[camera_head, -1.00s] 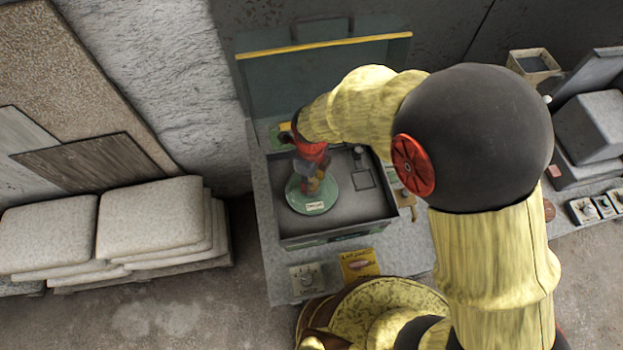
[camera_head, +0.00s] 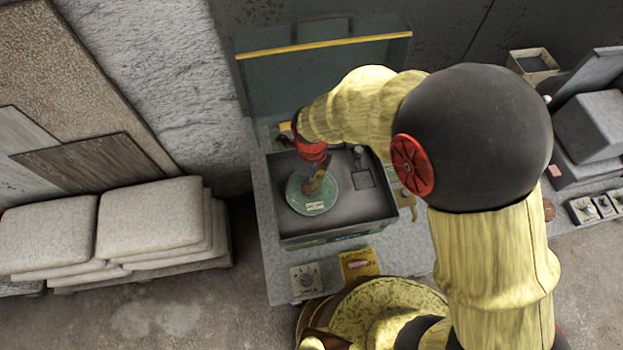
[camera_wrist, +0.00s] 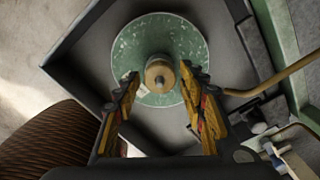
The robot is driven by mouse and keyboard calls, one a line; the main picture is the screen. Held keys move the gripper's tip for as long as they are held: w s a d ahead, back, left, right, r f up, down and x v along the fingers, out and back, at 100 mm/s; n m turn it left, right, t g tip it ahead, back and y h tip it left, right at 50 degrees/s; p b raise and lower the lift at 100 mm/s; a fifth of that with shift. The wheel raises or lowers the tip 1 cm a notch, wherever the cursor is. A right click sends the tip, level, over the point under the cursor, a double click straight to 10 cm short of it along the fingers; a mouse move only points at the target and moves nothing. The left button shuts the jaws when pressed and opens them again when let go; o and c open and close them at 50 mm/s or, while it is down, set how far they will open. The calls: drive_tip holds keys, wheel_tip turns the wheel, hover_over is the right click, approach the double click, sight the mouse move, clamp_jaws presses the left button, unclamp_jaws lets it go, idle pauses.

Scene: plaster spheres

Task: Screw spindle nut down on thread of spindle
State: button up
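The brass-coloured spindle nut (camera_wrist: 160,75) sits at the centre of a round green disc (camera_wrist: 128,50), with the grey spindle end (camera_wrist: 160,79) showing in its middle. How far down the thread it sits cannot be told. My gripper (camera_wrist: 160,84) is open, with one yellow-and-dark finger on each side of the nut and visible gaps between. In the head view my gripper (camera_head: 318,186) is over the green disc (camera_head: 300,203) and hides the nut. The disc carries a small white label.
The disc lies in a grey open-topped box (camera_head: 345,222) with a raised dark lid (camera_head: 340,75) behind. A small post (camera_head: 360,157) stands inside, right of the disc. A switch plate (camera_head: 306,279) and a yellow sign (camera_head: 359,264) lie in front. Stacked pale bags (camera_head: 150,215) are left.

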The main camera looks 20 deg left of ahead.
drive_tip(key=n, duration=0.7)
drive_tip(key=shift+n, duration=0.3)
drive_tip(key=n, duration=0.3)
drive_tip(key=shift+n, duration=0.3)
drive_tip(key=n, duration=0.4)
drive_tip(key=shift+n, duration=0.4)
drive_tip(key=shift+c, duration=0.8)
drive_tip(key=c, duration=0.9)
drive_tip(key=m, duration=1.7)
